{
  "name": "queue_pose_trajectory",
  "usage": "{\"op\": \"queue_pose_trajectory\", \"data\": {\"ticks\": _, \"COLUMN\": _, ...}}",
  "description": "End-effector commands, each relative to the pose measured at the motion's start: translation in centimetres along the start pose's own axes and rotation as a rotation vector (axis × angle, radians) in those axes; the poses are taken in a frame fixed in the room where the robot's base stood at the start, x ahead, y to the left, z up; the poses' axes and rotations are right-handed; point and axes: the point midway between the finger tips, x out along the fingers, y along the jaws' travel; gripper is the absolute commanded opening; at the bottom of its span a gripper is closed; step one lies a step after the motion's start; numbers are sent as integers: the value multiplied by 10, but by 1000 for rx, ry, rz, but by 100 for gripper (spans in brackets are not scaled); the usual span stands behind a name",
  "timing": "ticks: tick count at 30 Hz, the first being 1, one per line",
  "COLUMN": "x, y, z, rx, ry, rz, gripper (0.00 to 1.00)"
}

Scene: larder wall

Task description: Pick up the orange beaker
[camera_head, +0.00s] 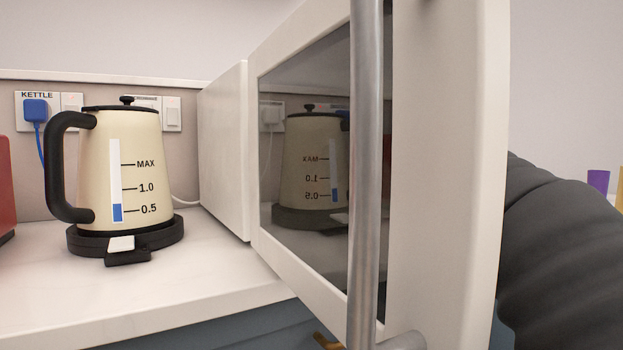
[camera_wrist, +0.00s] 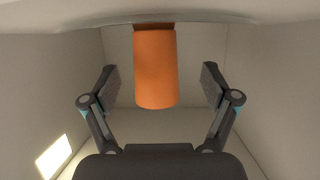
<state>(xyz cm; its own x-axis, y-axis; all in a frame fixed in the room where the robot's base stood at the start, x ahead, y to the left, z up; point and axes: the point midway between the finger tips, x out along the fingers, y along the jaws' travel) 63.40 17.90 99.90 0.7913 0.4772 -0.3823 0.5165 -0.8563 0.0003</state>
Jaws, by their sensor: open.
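The orange beaker (camera_wrist: 155,68) shows in the wrist view, at the upper middle, inside a pale-walled enclosure. My gripper (camera_wrist: 161,85) is open, with one finger on each side of the beaker. Gaps show between the beaker and both finger pads, so the pads do not appear to touch it. In the head view neither the beaker nor my gripper is visible; the open appliance door blocks the view, and part of my dark arm shows at the right behind it.
The open microwave-like door (camera_head: 450,180) with its metal handle (camera_head: 364,180) stands close in front. A cream kettle (camera_head: 112,170) on a black base stands on the counter (camera_head: 190,290) at left. Pale walls (camera_wrist: 50,90) enclose my gripper. A bright patch (camera_wrist: 53,158) lies at lower left.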

Motion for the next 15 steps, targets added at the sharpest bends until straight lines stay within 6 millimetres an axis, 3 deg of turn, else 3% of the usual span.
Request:
{"op": "queue_pose_trajectory", "data": {"ticks": 8, "x": 38, "y": 6, "z": 2, "rx": 0, "ry": -2, "rz": -1, "gripper": 86}}
{"op": "queue_pose_trajectory", "data": {"ticks": 15, "x": 43, "y": 6, "z": 1, "rx": 0, "ry": 1, "rz": 1, "gripper": 86}}
